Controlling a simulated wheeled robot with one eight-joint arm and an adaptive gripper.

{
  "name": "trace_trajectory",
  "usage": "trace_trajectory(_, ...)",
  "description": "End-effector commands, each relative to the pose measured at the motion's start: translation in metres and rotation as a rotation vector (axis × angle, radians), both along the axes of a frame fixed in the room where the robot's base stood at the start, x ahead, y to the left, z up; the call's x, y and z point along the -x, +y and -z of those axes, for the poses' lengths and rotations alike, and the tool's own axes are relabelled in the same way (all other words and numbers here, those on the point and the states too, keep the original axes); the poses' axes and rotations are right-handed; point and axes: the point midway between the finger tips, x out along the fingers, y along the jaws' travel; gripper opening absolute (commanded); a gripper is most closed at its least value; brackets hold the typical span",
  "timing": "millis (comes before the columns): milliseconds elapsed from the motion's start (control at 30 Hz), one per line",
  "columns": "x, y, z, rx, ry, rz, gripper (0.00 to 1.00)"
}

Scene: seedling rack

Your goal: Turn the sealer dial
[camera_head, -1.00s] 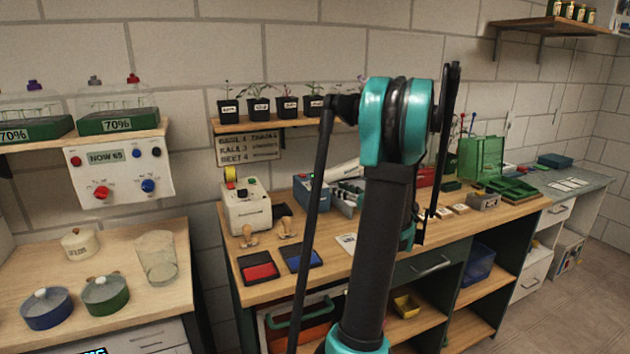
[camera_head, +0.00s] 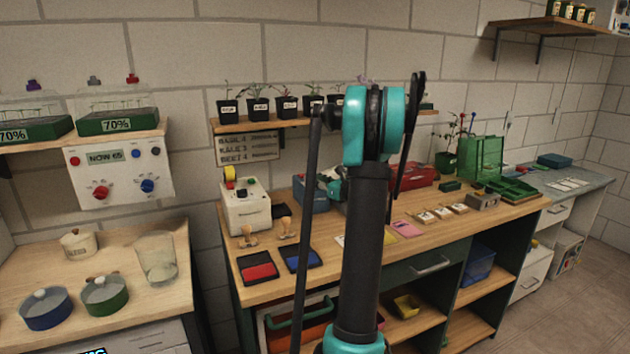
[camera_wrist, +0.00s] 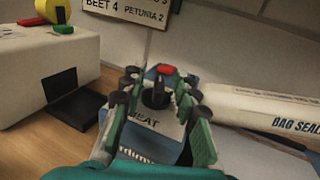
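In the wrist view the sealer dial (camera_wrist: 157,92) is a dark round knob on a pale panel, with part of the word HEAT below it. A red part (camera_wrist: 166,69) shows just behind it. The bag sealer's white arm (camera_wrist: 262,108) lies to the right. My gripper (camera_wrist: 158,84) is open, one finger on each side of the dial, with gaps showing between. Its depth relative to the dial is hard to judge. In the head view the sealer's blue body (camera_head: 312,194) is partly hidden by my arm, and my gripper is mostly hidden there.
A white label machine (camera_head: 246,206) stands left of the sealer, also large at the wrist view's left (camera_wrist: 40,70). Red (camera_head: 258,268) and blue (camera_head: 302,258) ink pads lie in front. A plant shelf (camera_head: 265,125) hangs above. A green crate (camera_head: 480,157) stands farther right.

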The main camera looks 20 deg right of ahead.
Motion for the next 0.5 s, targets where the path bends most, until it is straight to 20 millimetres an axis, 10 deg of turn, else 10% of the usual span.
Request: trace_trajectory(500,0.0005,-0.0002,0.0001,0.000,0.000,0.000,0.00)
